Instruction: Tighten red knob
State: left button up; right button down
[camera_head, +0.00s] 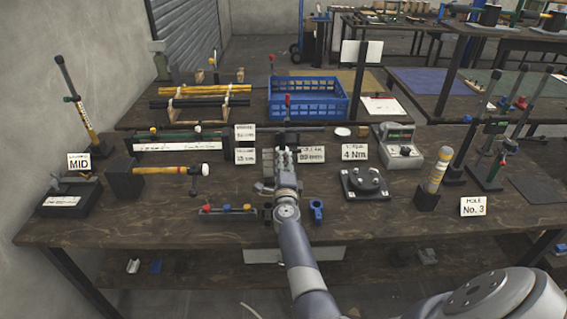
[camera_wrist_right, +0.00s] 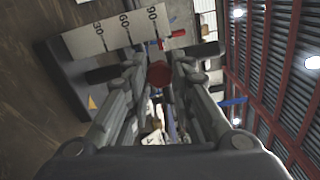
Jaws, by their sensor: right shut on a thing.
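The red knob (camera_wrist_right: 159,74) shows in the right wrist view between the fingertips of my right gripper (camera_wrist_right: 157,82), in front of a pale scale plate (camera_wrist_right: 115,36) marked 30, 60 and 90. My right gripper is shut on the knob. In the head view my right gripper (camera_head: 285,155) reaches over the middle of the bench and hides the knob and most of its fixture. My left gripper is in neither view.
The wooden bench (camera_head: 150,222) is crowded. A strip with coloured knobs (camera_head: 228,210) and a blue part (camera_head: 316,209) lie near my forearm. A mallet (camera_head: 170,170) is left; a round dark fixture (camera_head: 364,182) is right. A blue crate (camera_head: 307,102) is behind. The front edge is mostly clear.

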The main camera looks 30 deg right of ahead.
jog(key=c, duration=1.4)
grip_release()
